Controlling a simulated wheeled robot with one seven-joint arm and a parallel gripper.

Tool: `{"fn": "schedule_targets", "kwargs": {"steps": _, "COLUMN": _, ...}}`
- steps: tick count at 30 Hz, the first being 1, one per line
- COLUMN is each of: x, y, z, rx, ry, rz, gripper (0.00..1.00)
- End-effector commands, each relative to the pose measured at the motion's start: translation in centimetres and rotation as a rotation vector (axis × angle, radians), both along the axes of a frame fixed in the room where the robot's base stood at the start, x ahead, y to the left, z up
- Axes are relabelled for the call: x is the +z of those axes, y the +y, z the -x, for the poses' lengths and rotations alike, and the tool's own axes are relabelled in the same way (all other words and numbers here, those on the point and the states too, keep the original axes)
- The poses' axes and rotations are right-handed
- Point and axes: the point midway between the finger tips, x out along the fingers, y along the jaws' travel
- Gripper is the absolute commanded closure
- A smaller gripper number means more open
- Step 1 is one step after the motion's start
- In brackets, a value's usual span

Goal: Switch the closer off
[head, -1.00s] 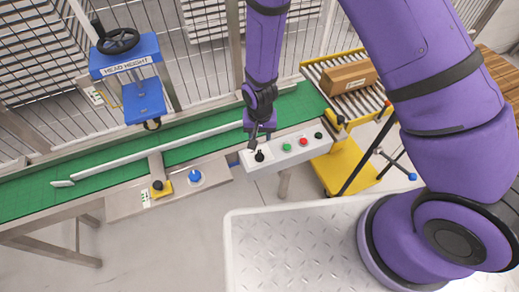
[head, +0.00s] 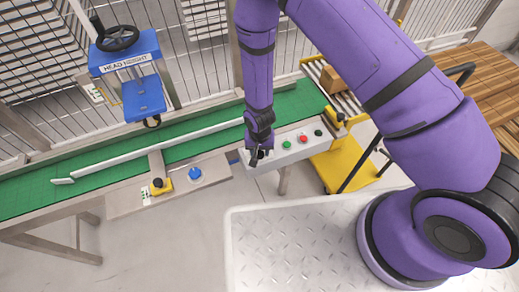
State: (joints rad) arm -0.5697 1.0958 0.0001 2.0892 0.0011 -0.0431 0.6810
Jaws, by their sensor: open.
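A light grey control box (head: 313,148) stands at the front edge of the green conveyor. On its top are a green button (head: 287,144), a red button (head: 303,139) and a small black control (head: 318,133) at its right end. My gripper (head: 257,157) points down over the left end of this box, where the black selector knob sits. The gripper hides most of the knob, and I cannot tell whether the fingers touch it or which way it is turned. The fingers look open, with no object seen carried in them.
The green conveyor (head: 100,172) runs along the back with a pale guide rail. A blue head labelled HEAD HEIGHT (head: 125,65) stands over it. A blue button (head: 195,174) and a yellow-based black knob (head: 160,186) lie left of the box. A carton (head: 333,79) sits on rollers.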

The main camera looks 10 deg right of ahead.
Motion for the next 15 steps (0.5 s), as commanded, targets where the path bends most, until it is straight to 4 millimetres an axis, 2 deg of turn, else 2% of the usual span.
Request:
{"fn": "schedule_targets", "kwargs": {"steps": 8, "x": -0.17, "y": 0.01, "z": -0.01, "rx": 0.000, "ry": 0.000, "rz": 0.000, "gripper": 0.57}}
{"fn": "schedule_targets", "kwargs": {"steps": 9, "x": -0.17, "y": 0.01, "z": -0.01, "rx": 0.000, "ry": 0.000, "rz": 0.000, "gripper": 0.60}}
{"fn": "schedule_targets", "kwargs": {"steps": 14, "x": -0.16, "y": 0.01, "z": -0.01, "rx": -0.001, "ry": 0.000, "rz": 0.000, "gripper": 0.96}}
{"fn": "schedule_targets", "kwargs": {"steps": 15, "x": -0.16, "y": 0.01, "z": -0.01, "rx": 0.000, "ry": 0.000, "rz": 0.000, "gripper": 1.00}}
